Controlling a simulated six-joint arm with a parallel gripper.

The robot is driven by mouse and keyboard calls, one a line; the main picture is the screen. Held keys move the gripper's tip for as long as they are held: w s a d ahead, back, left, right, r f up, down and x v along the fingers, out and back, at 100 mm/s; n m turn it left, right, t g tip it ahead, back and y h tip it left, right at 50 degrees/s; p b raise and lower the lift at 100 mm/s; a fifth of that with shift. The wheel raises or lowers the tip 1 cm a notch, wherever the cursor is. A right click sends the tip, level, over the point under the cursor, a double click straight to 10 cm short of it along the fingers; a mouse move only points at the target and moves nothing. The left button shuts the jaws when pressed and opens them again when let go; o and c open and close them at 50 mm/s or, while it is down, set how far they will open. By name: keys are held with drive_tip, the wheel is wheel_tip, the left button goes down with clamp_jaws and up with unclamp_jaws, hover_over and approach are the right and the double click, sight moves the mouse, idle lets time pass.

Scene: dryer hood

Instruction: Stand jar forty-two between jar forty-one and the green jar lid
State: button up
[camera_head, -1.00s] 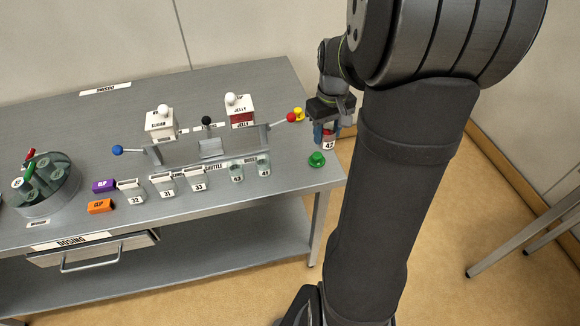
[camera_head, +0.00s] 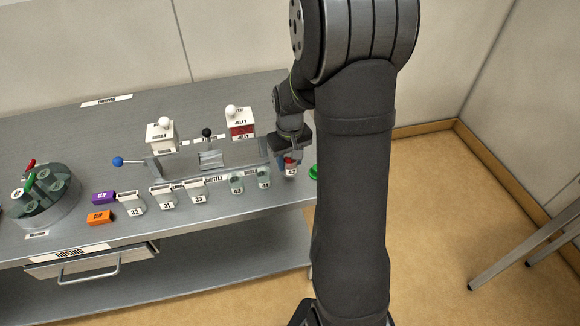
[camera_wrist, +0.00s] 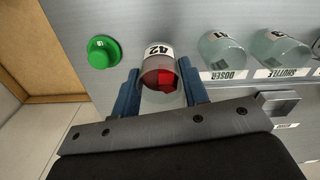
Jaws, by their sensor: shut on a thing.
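Jar forty-two (camera_head: 291,170), a clear jar with red contents and a "42" label, is between the blue fingers of my gripper (camera_head: 290,160), which is shut on it. The wrist view shows the jar (camera_wrist: 160,78) upright between the fingertips (camera_wrist: 160,90). Jar forty-one (camera_head: 264,179), clear and empty-looking, stands to its left in the head view. The green jar lid (camera_head: 313,172) is to its right, partly hidden by my arm; it shows whole in the wrist view (camera_wrist: 103,52). Jar forty-two is between them, touching neither. I cannot tell whether its base touches the table.
Jar forty-three (camera_head: 237,184) stands left of jar forty-one. The table's front edge is close.

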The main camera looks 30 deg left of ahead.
sight(290, 168)
drive_tip(key=shift+f, duration=1.6)
drive_tip(key=shift+f, duration=0.15)
drive_tip(key=o, duration=1)
wheel_tip(290, 168, up, 12)
drive_tip(key=shift+r, duration=0.2)
drive_tip(key=shift+f, duration=4.05)
